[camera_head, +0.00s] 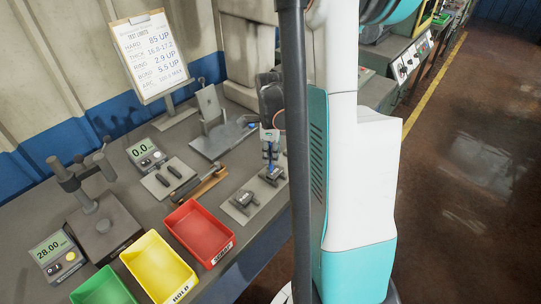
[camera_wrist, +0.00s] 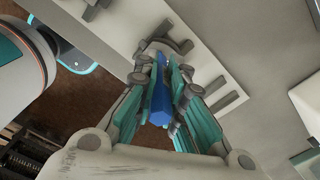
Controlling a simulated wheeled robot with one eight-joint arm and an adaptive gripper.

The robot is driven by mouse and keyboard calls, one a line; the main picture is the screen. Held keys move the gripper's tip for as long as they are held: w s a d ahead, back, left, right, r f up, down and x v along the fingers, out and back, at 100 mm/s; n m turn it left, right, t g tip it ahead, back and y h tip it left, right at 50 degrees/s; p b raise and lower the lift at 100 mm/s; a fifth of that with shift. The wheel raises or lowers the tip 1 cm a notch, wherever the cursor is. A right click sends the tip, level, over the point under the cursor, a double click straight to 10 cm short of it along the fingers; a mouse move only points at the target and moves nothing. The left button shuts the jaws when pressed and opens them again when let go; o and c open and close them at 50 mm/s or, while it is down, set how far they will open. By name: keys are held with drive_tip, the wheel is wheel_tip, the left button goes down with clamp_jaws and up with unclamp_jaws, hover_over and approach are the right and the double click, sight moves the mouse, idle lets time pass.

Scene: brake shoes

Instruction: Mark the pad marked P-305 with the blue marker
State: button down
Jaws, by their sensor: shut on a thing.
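My gripper (camera_head: 270,140) is shut on the blue marker (camera_wrist: 160,98), which points down between the fingers. In the head view it is above a dark pad (camera_head: 277,178) on the right light plate. In the wrist view the marker's far end is close to a grey pad (camera_wrist: 183,46) on a pale plate; I cannot tell whether they touch. A second dark pad (camera_head: 238,199) sits on a light plate to the left. Two small dark pieces (camera_head: 175,171) lie on another plate. No P-305 lettering is readable on any pad.
Red (camera_head: 220,257), yellow (camera_head: 183,290) and green (camera_head: 104,290) bins stand at the bench front. A gauge stand (camera_head: 103,225), two readouts showing 0.0 (camera_head: 145,151) and 28.00 (camera_head: 50,246), a grey fixture (camera_head: 212,125) and a test-limits clipboard (camera_head: 150,52) stand further left and behind.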

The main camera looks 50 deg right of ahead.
drive_tip(key=shift+w+d+b, duration=0.15)
drive_tip(key=shift+d+b, duration=0.4)
drive_tip(key=shift+d, duration=1)
idle(2.0)
wheel_tip(320, 180, up, 7)
drive_tip(key=p, duration=0.5)
idle(0.6)
idle(0.8)
